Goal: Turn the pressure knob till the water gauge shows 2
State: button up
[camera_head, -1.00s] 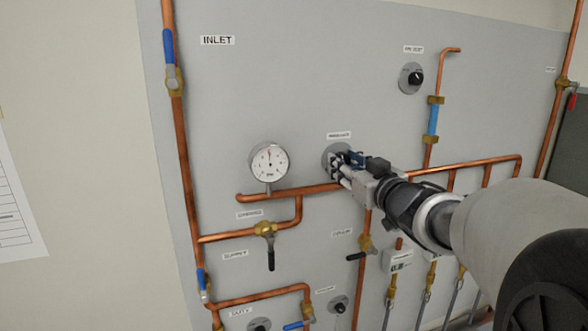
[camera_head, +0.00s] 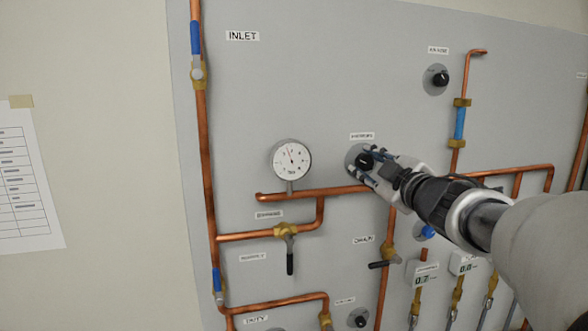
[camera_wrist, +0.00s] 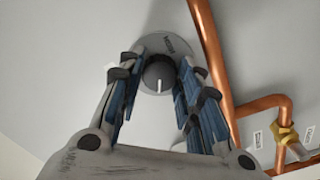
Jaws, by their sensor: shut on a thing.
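The pressure knob (camera_head: 365,160) is a round black knob on a grey disc, under a small label on the grey panel. It also shows in the wrist view (camera_wrist: 158,76), with a white mark on its lower edge. My gripper (camera_head: 369,167) is at the knob, with one blue-padded finger on each side; it is shut on it. The wrist view shows the gripper (camera_wrist: 160,84) fingers around the knob. The white water gauge (camera_head: 291,160) is left of the knob. Its needle points up, slightly left; the numbers are too small to read.
Copper pipes (camera_head: 290,196) run just below the gauge and knob. A black-handled valve (camera_head: 287,245) hangs below the gauge, another (camera_head: 386,258) below the knob. A second black knob (camera_head: 440,79) is at the upper right. The panel above the gauge is clear.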

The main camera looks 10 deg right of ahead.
jog(key=shift+n, duration=0.4)
jog(key=o, duration=1.1)
jog(key=shift+c, duration=0.2)
